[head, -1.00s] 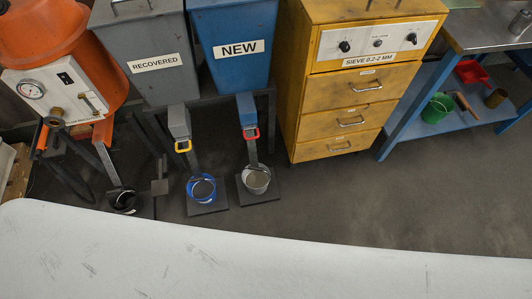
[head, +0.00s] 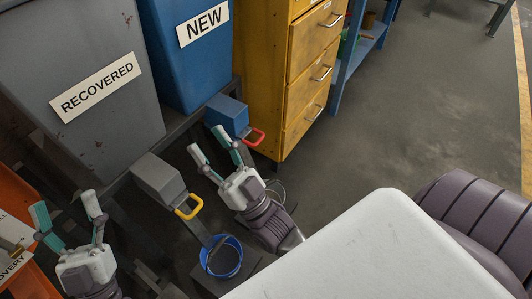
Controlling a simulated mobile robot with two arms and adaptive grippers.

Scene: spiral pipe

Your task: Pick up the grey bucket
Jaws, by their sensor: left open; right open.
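The grey bucket (head: 279,190) is almost fully hidden behind my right gripper and wrist. Only a thin piece of its rim or wire handle shows, beneath the blue NEW hopper's outlet. My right gripper (head: 209,143) is open and empty, with its fingers spread above and in front of the bucket's place, pointing up-left in the picture. I cannot tell whether it touches the bucket. My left gripper (head: 66,208) is open and empty at the lower left, below the grey RECOVERED hopper and well away from the bucket.
A blue bucket (head: 224,258) stands on a dark plate under the yellow-handled outlet (head: 189,207). A red-handled outlet (head: 256,136) is close to my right gripper. The yellow drawer cabinet (head: 285,90) stands to the right. Open floor (head: 420,120) lies beyond it.

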